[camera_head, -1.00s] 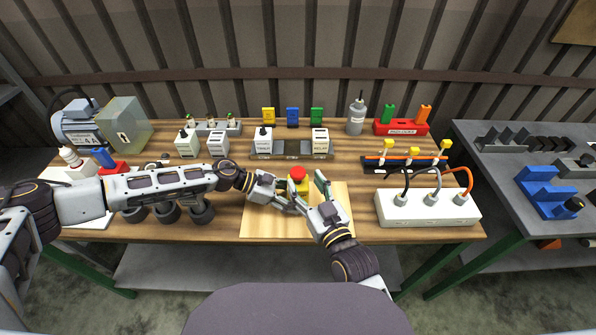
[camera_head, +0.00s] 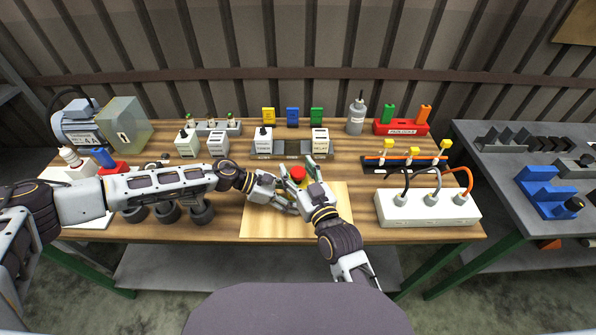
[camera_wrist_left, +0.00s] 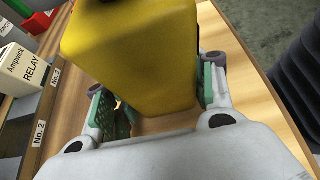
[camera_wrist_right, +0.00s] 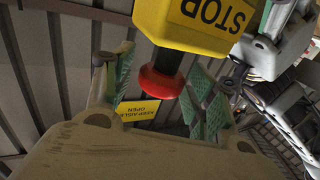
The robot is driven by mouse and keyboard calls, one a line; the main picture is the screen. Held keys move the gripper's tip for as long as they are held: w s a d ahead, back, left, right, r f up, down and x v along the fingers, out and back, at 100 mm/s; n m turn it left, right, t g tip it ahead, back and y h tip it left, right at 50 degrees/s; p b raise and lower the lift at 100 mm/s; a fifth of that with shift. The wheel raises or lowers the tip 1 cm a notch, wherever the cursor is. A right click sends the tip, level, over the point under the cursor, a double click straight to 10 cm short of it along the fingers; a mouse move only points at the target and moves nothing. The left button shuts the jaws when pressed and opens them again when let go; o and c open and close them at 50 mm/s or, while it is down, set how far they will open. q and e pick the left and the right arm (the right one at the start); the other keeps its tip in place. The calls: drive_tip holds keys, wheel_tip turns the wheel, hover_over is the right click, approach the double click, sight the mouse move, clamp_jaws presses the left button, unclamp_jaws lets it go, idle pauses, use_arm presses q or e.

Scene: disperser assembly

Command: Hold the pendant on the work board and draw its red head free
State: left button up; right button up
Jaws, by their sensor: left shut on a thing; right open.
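The yellow pendant, marked STOP in the right wrist view (camera_wrist_right: 195,22), also fills the top of the left wrist view (camera_wrist_left: 135,60). Its red head (camera_head: 298,173) shows in the head view above the pale work board (camera_head: 262,226). My left gripper (camera_head: 288,200) is shut on the yellow body, with a finger on each side in the left wrist view. My right gripper (camera_head: 296,170) is open, its fingers on either side of the red head. In the right wrist view the red head (camera_wrist_right: 160,82) and its black neck lie between the green pads, with visible gaps. The grippers hide most of the pendant in the head view.
Behind the board stands a grey rack (camera_head: 290,153) with relay modules. A white socket block (camera_head: 428,212) with cables is to the right, and dark round parts (camera_head: 167,211) lie under my left arm.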

use_arm(q)
drive_tip(key=shift+f, duration=0.1)
use_arm(e)
drive_tip(key=shift+c, duration=0.4)
clamp_jaws()
drive_tip(key=shift+r, duration=1.1)
drive_tip(key=shift+c, duration=1)
unclamp_jaws()
drive_tip(key=shift+o, duration=1.4)
drive_tip(key=shift+f, duration=0.1)
drive_tip(key=shift+s, duration=0.15)
use_arm(q)
drive_tip(key=shift+s, duration=0.1)
use_arm(e)
drive_tip(key=v, duration=1.1)
drive_tip(key=shift+s, duration=0.35)
